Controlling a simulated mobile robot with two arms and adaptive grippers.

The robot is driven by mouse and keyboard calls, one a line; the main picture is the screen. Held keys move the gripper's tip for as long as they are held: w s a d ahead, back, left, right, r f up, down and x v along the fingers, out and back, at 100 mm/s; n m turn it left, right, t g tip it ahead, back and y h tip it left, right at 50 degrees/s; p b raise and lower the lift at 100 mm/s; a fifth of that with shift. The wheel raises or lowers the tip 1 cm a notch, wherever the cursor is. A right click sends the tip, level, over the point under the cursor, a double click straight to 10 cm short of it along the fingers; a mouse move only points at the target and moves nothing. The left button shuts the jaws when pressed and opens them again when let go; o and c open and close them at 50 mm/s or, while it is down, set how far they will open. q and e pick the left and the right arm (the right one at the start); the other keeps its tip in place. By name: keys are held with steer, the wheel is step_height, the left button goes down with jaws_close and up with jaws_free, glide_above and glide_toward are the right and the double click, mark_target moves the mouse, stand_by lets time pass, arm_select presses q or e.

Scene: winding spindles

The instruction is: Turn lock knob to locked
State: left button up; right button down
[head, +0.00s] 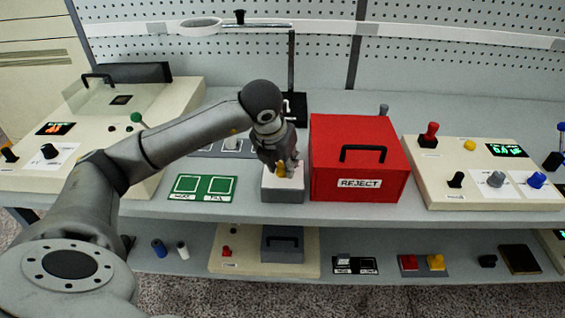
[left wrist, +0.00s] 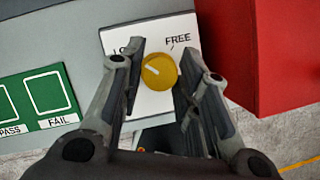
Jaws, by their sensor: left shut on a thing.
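The yellow lock knob (left wrist: 160,71) sits on a white plate (left wrist: 145,103) on top of a small grey box (head: 283,194). A white mark on the knob points to the upper left in the left wrist view, towards a label that starts with "L" and is partly hidden by a finger. The "FREE" label is at the upper right of the plate. In the head view the knob (head: 281,169) shows below my left gripper (head: 284,164). My left gripper is shut on the knob, with one finger on each side. My right gripper is not in view.
A red REJECT box (head: 340,190) with a black handle stands close to the right of the grey box. A green PASS/FAIL mat (head: 202,188) lies to its left. Beige control panels stand at the far left and at the right (head: 470,190). A lower shelf holds several small items.

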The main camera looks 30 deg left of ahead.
arm_select(q)
steer(key=shift+r, duration=0.1)
steer(key=o, duration=1)
steer(key=v, duration=1.2)
